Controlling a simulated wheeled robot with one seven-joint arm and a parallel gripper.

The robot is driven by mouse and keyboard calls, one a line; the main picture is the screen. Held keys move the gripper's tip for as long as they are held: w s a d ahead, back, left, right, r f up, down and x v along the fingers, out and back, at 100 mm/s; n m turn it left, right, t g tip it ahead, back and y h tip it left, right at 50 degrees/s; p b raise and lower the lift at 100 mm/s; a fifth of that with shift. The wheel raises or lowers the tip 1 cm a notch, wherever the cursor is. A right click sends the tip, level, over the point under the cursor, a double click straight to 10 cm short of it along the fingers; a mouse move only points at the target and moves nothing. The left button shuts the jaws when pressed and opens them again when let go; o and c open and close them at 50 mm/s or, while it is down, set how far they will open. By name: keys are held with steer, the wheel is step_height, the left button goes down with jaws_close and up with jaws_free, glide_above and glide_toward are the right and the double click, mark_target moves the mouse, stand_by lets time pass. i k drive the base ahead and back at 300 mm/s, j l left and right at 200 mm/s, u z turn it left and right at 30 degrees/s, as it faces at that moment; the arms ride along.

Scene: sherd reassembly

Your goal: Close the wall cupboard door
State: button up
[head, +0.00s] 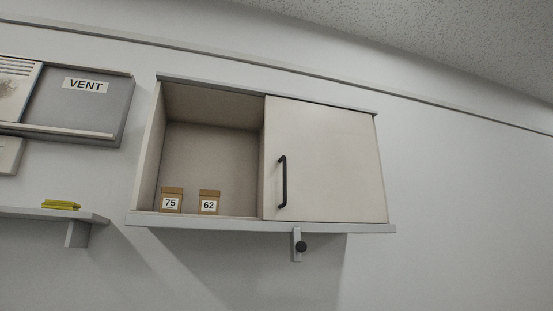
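The wall cupboard (260,228) hangs on the wall in the middle of the head view. Its door (340,160) is a flat cream panel that looks like a sliding one. It covers the right half and leaves the left half open. A black vertical bar handle (282,182) is near the door's left edge. Inside the open half, two small brown boxes stand on the floor, one labelled 75 (171,202) and one labelled 62 (209,205). My gripper is not in view.
At left are a grey panel marked VENT (88,100) and a small shelf (40,213) with a yellow item (61,205). The wall to the right is bare.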

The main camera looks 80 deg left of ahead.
mark_target(320, 162)
steer(key=u, duration=0.4)
steer(key=j+u, duration=0.1)
steer(key=u, duration=0.3)
steer(key=i+u, duration=0.1)
steer(key=u, duration=0.7)
steer(key=i+u, duration=0.1)
steer(key=u, duration=0.3)
steer(key=i+u, duration=0.1)
steer(key=u, duration=0.15)
